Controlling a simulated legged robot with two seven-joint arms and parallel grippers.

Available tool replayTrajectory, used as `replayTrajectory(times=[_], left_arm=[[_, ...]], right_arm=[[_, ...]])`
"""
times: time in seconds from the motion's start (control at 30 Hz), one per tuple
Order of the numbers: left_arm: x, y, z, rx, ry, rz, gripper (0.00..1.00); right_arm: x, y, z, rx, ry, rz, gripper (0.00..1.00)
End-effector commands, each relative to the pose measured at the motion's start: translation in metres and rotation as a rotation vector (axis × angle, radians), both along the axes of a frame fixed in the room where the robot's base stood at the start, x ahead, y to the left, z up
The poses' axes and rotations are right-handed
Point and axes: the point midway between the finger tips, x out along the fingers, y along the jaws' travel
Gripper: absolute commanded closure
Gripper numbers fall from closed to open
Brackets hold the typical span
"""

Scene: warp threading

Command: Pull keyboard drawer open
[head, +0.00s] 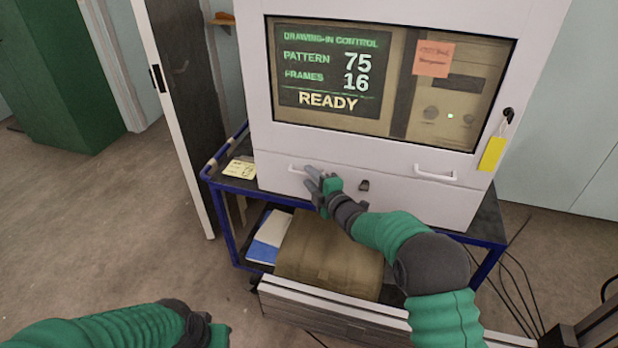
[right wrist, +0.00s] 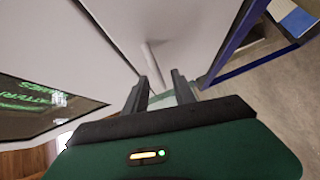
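The keyboard drawer (head: 400,198) is the white lower front of the cabinet, under the screen, and looks closed. It has a white bar handle at the left (head: 297,168), another at the right (head: 436,176), and a dark lock knob (head: 363,185) between them. My right gripper (head: 309,178) is at the left handle, fingers apart. In the right wrist view the white handle bar (right wrist: 154,65) runs between the open fingers (right wrist: 160,83); contact cannot be told. My left gripper (head: 217,333) is low at the bottom left, away from the cabinet, its fingers unclear.
The cabinet stands on a blue-framed cart (head: 224,205) with a brown box (head: 330,250) below. A yellow note (head: 240,169) lies on its left end. A yellow tag (head: 492,154) hangs from a key at the right. Cables lie on the floor at right; open floor is at left.

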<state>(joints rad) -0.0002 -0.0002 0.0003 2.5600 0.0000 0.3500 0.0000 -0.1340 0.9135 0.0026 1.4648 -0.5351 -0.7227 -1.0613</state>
Motion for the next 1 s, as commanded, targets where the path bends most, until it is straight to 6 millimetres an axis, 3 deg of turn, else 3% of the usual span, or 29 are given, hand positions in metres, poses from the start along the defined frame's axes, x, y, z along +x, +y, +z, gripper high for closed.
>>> replayTrajectory(times=[0.1, 0.37, 0.63, 1.0], left_arm=[[0.0000, 0.0001, -0.0009, 0.000, 0.000, 0.000, 0.64], [-0.0001, 0.0002, -0.0009, 0.000, 0.000, 0.001, 0.64], [-0.0001, 0.0001, -0.0009, 0.000, 0.000, 0.000, 0.64], [-0.0001, 0.0001, -0.0009, 0.000, 0.000, 0.000, 0.64]], right_arm=[[0.0097, 0.0053, -0.0022, 0.000, 0.000, 0.000, 0.68], [0.0122, 0.0062, -0.0018, 0.000, 0.000, -0.001, 0.68], [0.0122, 0.0059, -0.0022, -0.001, 0.001, -0.002, 1.00], [0.0119, 0.0057, -0.0036, -0.001, 0.003, -0.002, 1.00]])
